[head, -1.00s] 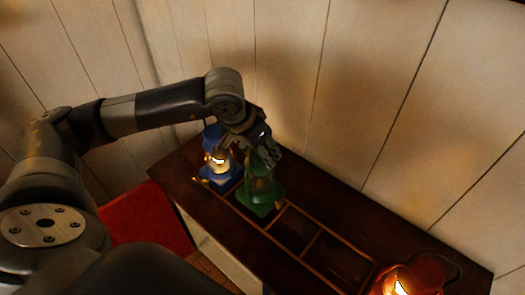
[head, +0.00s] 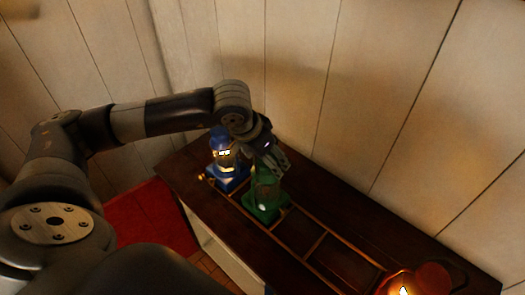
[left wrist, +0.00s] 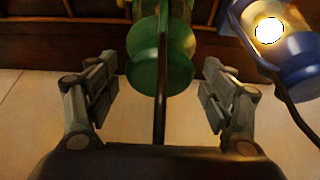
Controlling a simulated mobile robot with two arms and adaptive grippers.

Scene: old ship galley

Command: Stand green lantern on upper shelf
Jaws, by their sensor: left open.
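The green lantern (head: 265,205) stands upright on the dark wooden shelf top (head: 180,178), in a slot marked by thin wooden strips, beside the blue lantern. My left gripper (head: 272,160) is at the lantern's upper part from above. In the left wrist view my left gripper (left wrist: 158,88) is open, with one finger on each side of the green lantern (left wrist: 160,65) and visible gaps to it. The lantern's top is partly hidden by the gripper in the head view. My right gripper is not in view.
A lit blue lantern (head: 226,160) stands close by on the left; it also shows in the left wrist view (left wrist: 300,50). A lit red lantern (head: 433,277) stands at the lower right. Empty slots (head: 298,232) lie between the green and red lanterns. A plank wall (head: 400,120) rises behind.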

